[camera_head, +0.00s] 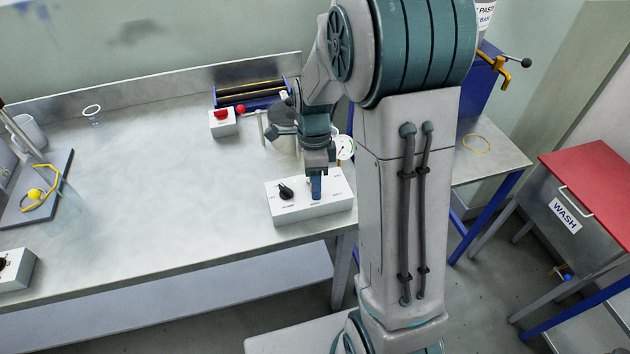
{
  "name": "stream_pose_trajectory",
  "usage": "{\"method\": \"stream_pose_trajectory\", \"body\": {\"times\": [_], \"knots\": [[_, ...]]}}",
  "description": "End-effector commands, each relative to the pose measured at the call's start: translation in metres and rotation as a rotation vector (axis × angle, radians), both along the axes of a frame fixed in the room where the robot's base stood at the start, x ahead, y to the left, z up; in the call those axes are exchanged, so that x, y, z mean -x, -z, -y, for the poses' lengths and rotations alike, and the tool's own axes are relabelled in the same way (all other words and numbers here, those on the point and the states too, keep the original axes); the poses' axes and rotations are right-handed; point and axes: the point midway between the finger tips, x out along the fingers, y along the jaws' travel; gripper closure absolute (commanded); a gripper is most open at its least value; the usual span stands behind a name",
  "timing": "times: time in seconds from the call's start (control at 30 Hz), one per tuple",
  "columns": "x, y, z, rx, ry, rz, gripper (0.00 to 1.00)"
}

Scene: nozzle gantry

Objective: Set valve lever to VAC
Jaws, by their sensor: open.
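A white control box (322,209) sits near the front right edge of the steel bench. It has a black knob (286,191) on the left of its top face and small labels too fine to read. My gripper (316,190) points down over the middle of this box, just right of the knob. The fingers look blue and narrow, and their gap is hard to see. They hide part of the box top, and I cannot make out a separate valve lever or the word VAC there. Whether the fingertips touch anything is unclear.
The bench (160,190) is largely clear left of the box. A red-button box (223,123) and a blue rack (248,95) stand behind. A round gauge (346,148) is beside my wrist. A yellow fitting with a black-balled rod (500,63) and a red-topped WASH unit (590,170) are right.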

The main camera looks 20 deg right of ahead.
Motion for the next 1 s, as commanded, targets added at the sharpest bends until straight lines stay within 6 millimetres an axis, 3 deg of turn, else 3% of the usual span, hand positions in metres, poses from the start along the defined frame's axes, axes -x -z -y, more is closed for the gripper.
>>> {"method": "stream_pose_trajectory", "body": {"times": [0.33,0.37,0.5,0.53,1.0], "knots": [[0.0012,0.0055,-0.0003,0.000,-0.001,0.000,0.57],[0.0012,0.0055,-0.0003,0.000,-0.001,0.000,0.59],[0.0011,0.0053,-0.0003,0.000,-0.001,0.000,0.98],[0.0011,0.0053,-0.0004,0.000,-0.001,0.000,1.00],[0.0004,0.0052,0.0038,0.001,-0.102,0.001,1.00]]}}
